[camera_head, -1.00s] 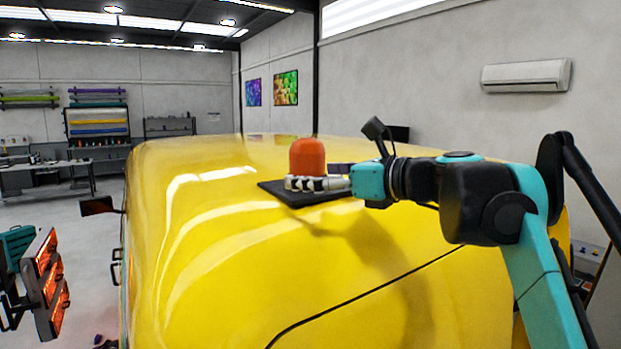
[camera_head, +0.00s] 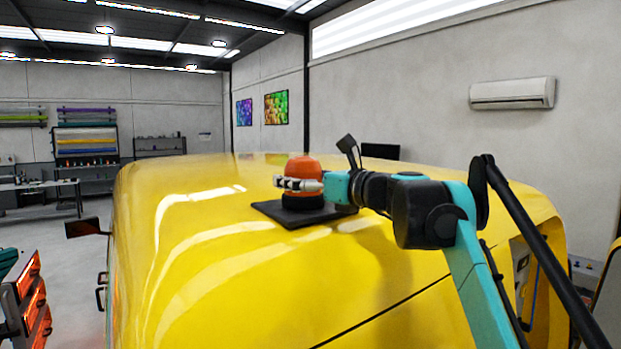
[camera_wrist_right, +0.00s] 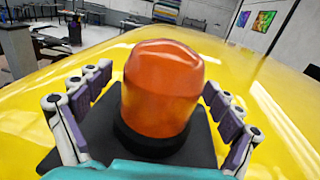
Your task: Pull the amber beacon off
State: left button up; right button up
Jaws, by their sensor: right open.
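The amber beacon (camera_head: 304,165) is an orange dome on a black round base. It stands upright on a black square mat (camera_head: 296,217) on the yellow vehicle roof (camera_head: 210,240). My right gripper (camera_head: 298,184) reaches in from the right at the dome's height and partly covers it in the head view. In the right wrist view the beacon (camera_wrist_right: 163,90) stands between the two spread fingers of my right gripper (camera_wrist_right: 165,105). My left gripper is not in view.
The roof around the mat is clear. A dark mirror (camera_head: 82,228) sticks out on the vehicle's left side. An orange-lit lamp panel (camera_head: 30,300) stands at lower left. A workbench (camera_head: 45,190) and shelves are far back.

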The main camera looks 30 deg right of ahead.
jog(key=shift+s, duration=0.1)
jog(key=shift+d, duration=0.15)
jog(key=shift+c, duration=1.2)
jog(key=c, duration=1.5)
jog(key=o, duration=0.7)
jog(key=c, duration=0.4)
jog(key=shift+o, duration=0.2)
jog(key=shift+r+p, duration=0.7)
jog(key=shift+p, duration=0.05)
jog(key=shift+r+p, duration=3.35)
jog(key=shift+r, duration=0.1)
